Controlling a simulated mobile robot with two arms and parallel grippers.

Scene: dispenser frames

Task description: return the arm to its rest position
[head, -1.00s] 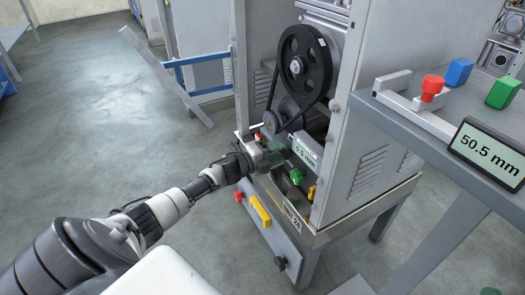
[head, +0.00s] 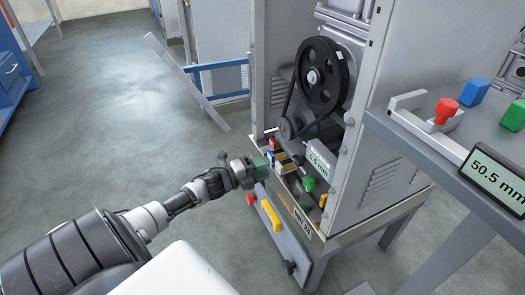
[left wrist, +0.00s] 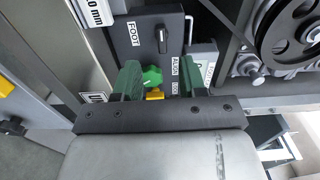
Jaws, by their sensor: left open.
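My left arm (head: 165,208) reaches in from the left in the head view. Its gripper (head: 262,168) hangs in front of the lower opening of the grey machine (head: 385,130). In the left wrist view the two green fingers (left wrist: 163,78) stand apart, with nothing held between them. A green knob (left wrist: 151,76) and a yellow part (left wrist: 155,95) show in the gap behind the fingers; I cannot tell how far off they are. My right gripper is not in view.
The machine has a black pulley wheel (head: 322,77), a green knob (head: 309,184) and a front panel with a yellow handle (head: 270,215). A grey table (head: 440,150) at the right bears a red piece (head: 446,110) and a display (head: 495,178). Open floor (head: 110,120) lies to the left.

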